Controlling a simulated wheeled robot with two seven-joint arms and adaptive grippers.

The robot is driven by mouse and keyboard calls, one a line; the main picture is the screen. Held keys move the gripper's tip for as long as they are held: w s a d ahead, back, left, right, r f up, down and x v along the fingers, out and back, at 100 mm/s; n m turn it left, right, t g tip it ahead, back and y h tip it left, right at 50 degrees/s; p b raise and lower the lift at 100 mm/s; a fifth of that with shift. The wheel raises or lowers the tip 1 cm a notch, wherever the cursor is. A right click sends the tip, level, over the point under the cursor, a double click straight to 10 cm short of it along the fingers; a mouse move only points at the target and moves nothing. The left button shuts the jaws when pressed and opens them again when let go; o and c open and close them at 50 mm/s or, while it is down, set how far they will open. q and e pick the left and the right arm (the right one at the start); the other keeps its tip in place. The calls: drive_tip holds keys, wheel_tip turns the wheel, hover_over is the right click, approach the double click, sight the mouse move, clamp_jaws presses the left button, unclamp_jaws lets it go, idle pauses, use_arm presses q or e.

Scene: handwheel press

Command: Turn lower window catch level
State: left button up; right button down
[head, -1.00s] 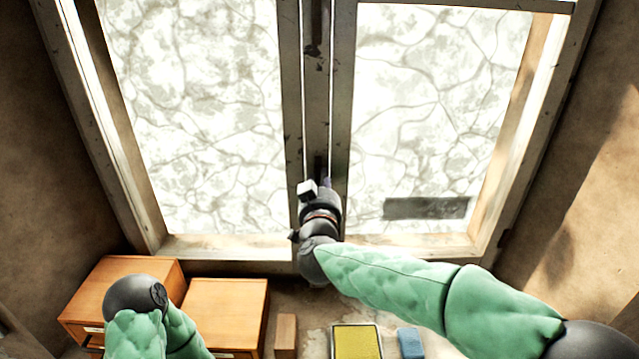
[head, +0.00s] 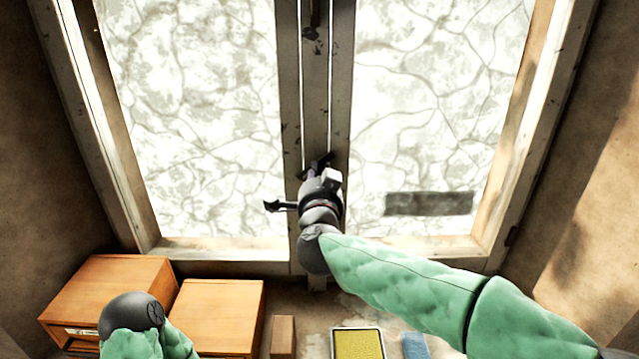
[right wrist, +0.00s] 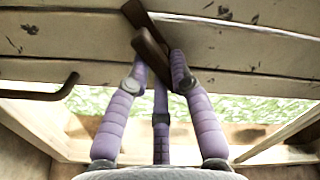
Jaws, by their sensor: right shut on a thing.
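The lower window catch (head: 322,163) is a dark handle on the pale upright between the two window panes. In the right wrist view the catch (right wrist: 151,48) is dark brown and slanted, from upper left to lower right. My right gripper (right wrist: 157,80) has purple fingers, shut on the catch's lower end with a finger on each side. In the head view the wrist largely hides the right gripper (head: 311,180). My left gripper is not in view; only part of the left arm shows at lower left.
An upper catch (head: 314,15) sits higher on the same upright. A dark hook (right wrist: 55,92) shows at left in the wrist view. Below the window are wooden boxes (head: 218,310), a small wood block (head: 283,335), a yellow pad (head: 358,343) and a blue block (head: 414,345).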

drive_tip(key=shift+a+f+m+b, duration=0.15)
drive_tip(key=shift+m+b, duration=1.05)
drive_tip(key=shift+m, duration=0.65)
drive_tip(key=shift+d+f+m+b, duration=0.15)
drive_tip(key=shift+m+b, duration=1.05)
drive_tip(key=shift+m, duration=0.65)
drive_tip(key=shift+a, duration=0.1)
drive_tip(key=c, duration=1.1)
unclamp_jaws()
drive_tip(key=s, duration=1.2)
